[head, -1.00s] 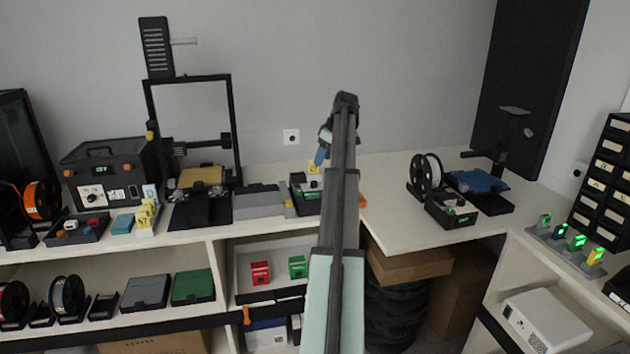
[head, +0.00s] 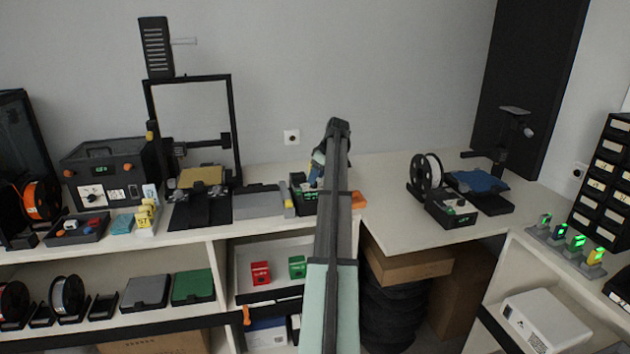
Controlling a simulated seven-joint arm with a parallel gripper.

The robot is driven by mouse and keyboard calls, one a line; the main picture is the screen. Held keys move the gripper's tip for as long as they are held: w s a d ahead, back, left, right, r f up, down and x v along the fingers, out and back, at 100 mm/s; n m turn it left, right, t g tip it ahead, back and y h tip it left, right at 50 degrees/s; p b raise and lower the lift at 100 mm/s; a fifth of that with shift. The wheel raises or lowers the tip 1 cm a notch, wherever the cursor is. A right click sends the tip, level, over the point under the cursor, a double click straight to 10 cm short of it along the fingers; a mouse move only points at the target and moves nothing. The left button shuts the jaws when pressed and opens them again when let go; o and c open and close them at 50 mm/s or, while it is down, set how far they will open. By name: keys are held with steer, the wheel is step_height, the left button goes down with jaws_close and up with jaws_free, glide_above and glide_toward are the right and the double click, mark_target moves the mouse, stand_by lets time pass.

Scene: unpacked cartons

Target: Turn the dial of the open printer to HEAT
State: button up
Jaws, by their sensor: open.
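The open-frame printer (head: 232,130) stands at the back left of the bench, with a black gantry and a yellowish bed (head: 201,176). Left of it is a dark box (head: 120,158) with a small green display. A white panel (head: 92,195) with a dark round knob is on the box's front; its marks are too small to read. My gripper (head: 316,172) is open, right of the printer and well apart from the knob, low by a small black bin (head: 298,201). My arm partly hides the gripper; its fingertips are hard to make out.
A grey block (head: 258,202) lies between the printer and my gripper. A tray of small parts (head: 80,230) and a yellow item (head: 146,215) sit before the dark box. A second, smaller printer (head: 480,183) and a spool (head: 425,172) stand right.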

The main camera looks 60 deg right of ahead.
steer(key=shift+x, duration=1.25)
steer(key=shift+w, duration=0.1)
steer(key=shift+c, duration=0.4)
jaws_close()
steer(key=m+h, duration=0.1)
steer(key=m, duration=0.2)
steer(key=shift+a+m, duration=0.15)
steer(key=shift+m, duration=0.25)
steer(key=shift+m+g+h, duration=0.3)
steer(key=shift+m+h, duration=0.2)
steer(key=shift+m, duration=0.75)
steer(key=shift+m+g+h, duration=0.3)
steer(key=shift+m+h, duration=0.2)
steer(key=shift+m, duration=0.75)
